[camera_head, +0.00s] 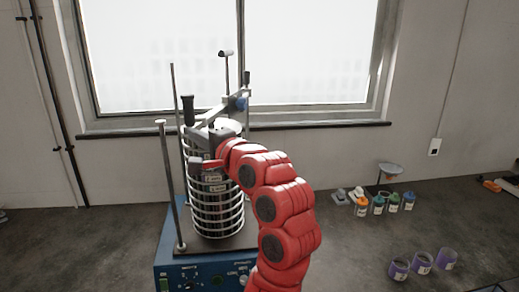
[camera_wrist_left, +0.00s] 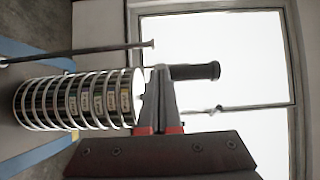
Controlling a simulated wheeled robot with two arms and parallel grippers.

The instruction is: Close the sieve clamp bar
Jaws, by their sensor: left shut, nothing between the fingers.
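The sieve stack (camera_head: 215,213), ringed in pale metal, stands upright on the blue-based shaker; it lies sideways in the left wrist view (camera_wrist_left: 72,101). The clamp bar (camera_head: 213,112) runs across above the stack, from a black upright handle (camera_head: 188,108) at the left to a blue knob (camera_head: 238,103) at the right. My left gripper (camera_head: 203,131) is at the top of the stack, beside the handle's foot. In the left wrist view its shut, empty fingers (camera_wrist_left: 160,70) reach close to the black handle (camera_wrist_left: 195,72); contact cannot be told. My arm hides part of the stack's right side.
Upright rods (camera_head: 165,185) stand around the stack on the shaker base (camera_head: 190,275). Several small capped bottles (camera_head: 378,205) and purple-marked jars (camera_head: 421,262) stand on the bench at the right. A window is behind. The bench left of the shaker is mostly clear.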

